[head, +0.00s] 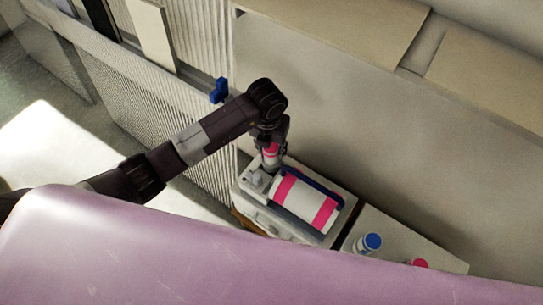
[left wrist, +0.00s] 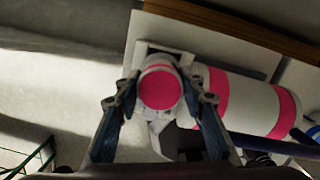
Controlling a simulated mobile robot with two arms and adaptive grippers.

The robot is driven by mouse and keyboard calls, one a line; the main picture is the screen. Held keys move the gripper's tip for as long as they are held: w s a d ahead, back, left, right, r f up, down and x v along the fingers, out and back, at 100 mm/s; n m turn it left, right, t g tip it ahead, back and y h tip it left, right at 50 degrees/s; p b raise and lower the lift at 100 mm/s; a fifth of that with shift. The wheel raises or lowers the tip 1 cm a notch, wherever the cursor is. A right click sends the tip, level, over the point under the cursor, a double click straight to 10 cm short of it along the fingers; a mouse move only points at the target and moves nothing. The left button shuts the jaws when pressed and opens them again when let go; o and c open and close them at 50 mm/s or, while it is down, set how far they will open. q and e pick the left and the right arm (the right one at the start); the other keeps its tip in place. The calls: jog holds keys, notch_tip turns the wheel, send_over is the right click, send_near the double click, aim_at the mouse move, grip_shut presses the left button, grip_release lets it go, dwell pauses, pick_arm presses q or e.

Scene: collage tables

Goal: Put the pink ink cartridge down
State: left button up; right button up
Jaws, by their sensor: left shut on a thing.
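The pink ink cartridge (head: 271,151) is a small white cylinder with a pink end. It hangs below my left gripper (head: 270,136), over the left end of a white machine (head: 253,215). In the left wrist view the pink end of the cartridge (left wrist: 160,88) faces the camera, between the two fingers of my left gripper (left wrist: 162,98), which are shut on it. Its lower end is hidden, so I cannot tell whether it touches the machine. My right gripper is in neither view.
A large white roll with pink bands (head: 307,203) lies on the machine, with a dark blue bar beside it. A blue-capped bottle (head: 368,243) and a pink cap (head: 417,263) are at the right. A purple surface (head: 200,250) fills the foreground. A blue object (head: 219,91) is on the ribbed wall.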

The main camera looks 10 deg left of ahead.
pick_arm(q)
notch_tip(320, 180, down, 4)
jog(key=shift+f, duration=0.15)
dwell(0.3)
jog(key=shift+f, duration=0.2)
jog(key=o, duration=1.3)
jog(key=shift+r, duration=0.1)
